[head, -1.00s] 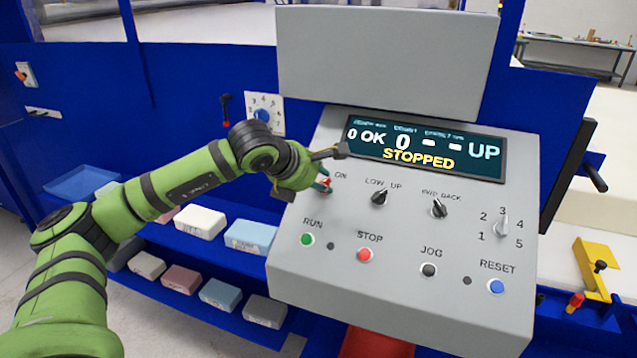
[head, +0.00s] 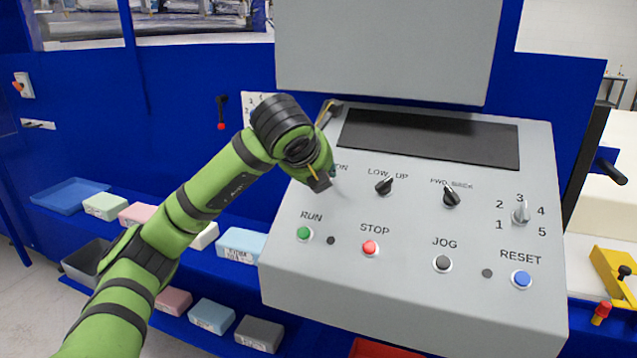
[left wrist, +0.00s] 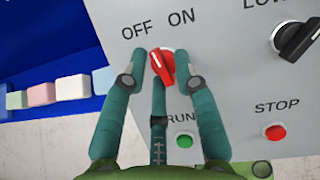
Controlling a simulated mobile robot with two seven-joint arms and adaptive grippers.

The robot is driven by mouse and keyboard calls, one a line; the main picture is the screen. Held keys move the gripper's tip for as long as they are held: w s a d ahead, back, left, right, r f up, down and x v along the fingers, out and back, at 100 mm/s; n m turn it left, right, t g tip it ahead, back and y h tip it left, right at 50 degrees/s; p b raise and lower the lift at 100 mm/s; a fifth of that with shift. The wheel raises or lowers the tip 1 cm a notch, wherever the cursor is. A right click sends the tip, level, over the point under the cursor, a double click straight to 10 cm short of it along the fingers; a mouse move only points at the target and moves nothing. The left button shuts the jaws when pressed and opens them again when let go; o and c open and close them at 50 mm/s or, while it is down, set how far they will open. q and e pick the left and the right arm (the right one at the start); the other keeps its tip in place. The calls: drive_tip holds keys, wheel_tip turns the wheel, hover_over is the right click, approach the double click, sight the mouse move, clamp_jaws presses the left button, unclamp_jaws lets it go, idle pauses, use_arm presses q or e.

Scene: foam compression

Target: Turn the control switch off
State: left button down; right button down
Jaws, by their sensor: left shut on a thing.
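The red control switch (left wrist: 164,68) sits under the OFF and ON labels on the grey panel in the left wrist view. Its knob is tilted, with its upper end leaning toward OFF. My left gripper (left wrist: 161,60) has its teal fingers on either side of the knob, shut on it. In the head view my left wrist covers the switch and the OFF label. The display (head: 430,138) on the control panel (head: 400,285) is dark. My right gripper is not in view.
Black selector knobs (head: 384,185) and (head: 451,197) stand right of the switch. The green RUN button (head: 304,234) and red STOP button (head: 370,248) are below. Foam blocks (head: 240,243) lie on blue shelves at the left.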

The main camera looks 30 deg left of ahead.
use_arm(q)
drive_tip(key=n+y+b, duration=0.1)
drive_tip(key=n, duration=0.2)
drive_tip(key=shift+n+g+y+b, duration=0.5)
drive_tip(key=shift+n+g, duration=0.3)
drive_tip(key=shift+n, duration=0.8)
drive_tip(key=c, duration=1.4)
unclamp_jaws()
drive_tip(key=shift+o, duration=1)
